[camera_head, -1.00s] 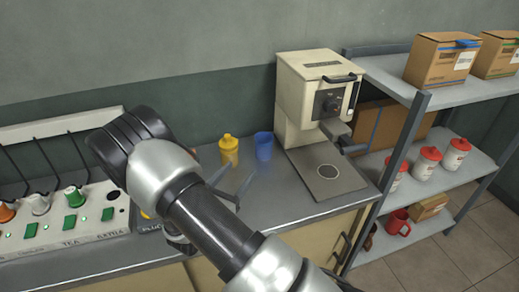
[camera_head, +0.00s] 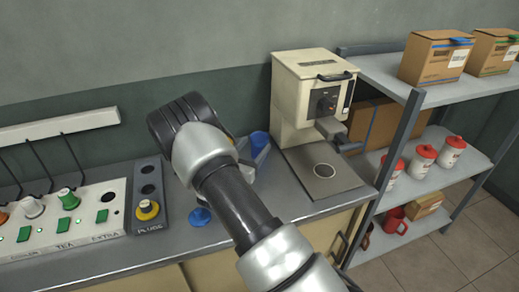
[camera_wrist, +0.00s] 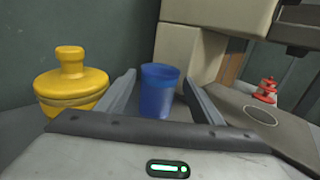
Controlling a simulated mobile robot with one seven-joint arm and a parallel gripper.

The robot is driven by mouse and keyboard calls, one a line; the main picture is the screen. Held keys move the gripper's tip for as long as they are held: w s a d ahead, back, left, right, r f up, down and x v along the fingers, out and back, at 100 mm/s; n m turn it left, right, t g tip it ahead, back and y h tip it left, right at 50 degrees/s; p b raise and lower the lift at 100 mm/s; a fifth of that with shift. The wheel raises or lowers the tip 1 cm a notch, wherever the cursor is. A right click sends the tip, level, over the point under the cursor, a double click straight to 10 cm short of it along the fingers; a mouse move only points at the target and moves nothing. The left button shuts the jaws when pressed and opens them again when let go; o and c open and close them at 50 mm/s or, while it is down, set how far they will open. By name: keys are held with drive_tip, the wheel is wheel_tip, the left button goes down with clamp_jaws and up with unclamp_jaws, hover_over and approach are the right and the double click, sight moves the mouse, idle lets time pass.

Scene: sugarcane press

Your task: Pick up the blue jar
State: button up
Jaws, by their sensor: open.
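The blue jar (camera_wrist: 158,92) stands upright on the counter. In the head view the jar (camera_head: 259,142) is partly hidden by my gripper (camera_head: 250,158), whose fingers show beside my arm. I cannot tell whether the fingers touch the jar.
A yellow lidded pot (camera_wrist: 70,85) stands just left of the jar. The cream press (camera_head: 305,100) with its flat plate (camera_head: 322,170) is to the right. A blue round lid or knob (camera_head: 201,216) lies on the counter. A plug panel (camera_head: 148,195) is at left.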

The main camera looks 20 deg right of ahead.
drive_tip(key=shift+x, duration=1.4)
drive_tip(key=c, duration=1)
drive_tip(key=shift+r, duration=0.15)
